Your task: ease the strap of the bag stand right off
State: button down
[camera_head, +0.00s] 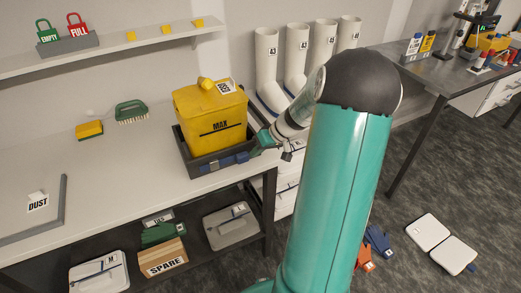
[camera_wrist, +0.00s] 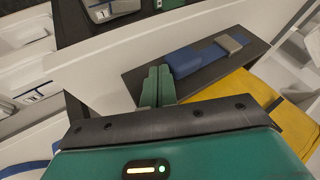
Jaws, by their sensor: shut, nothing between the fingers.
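The bag stand (camera_head: 196,170) is a dark tray near the front edge of the white bench. In the wrist view the strap (camera_wrist: 185,62) has a blue block end and a grey buckle-like piece (camera_wrist: 232,43). My gripper (camera_head: 257,148) is at the right front corner of the stand. Its green fingers (camera_wrist: 157,86) are together and empty, beside the blue end of the strap; whether they touch it I cannot tell.
A lower shelf holds a SPARE box (camera_head: 163,262).

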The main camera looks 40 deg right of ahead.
aim_at(244, 156)
jog(key=shift+a, duration=0.1)
jog(key=a, duration=0.2)
jog(key=w+a, duration=0.1)
jog(key=a, duration=0.1)
jog(key=shift+w, duration=0.15)
jog(key=shift+d, duration=0.1)
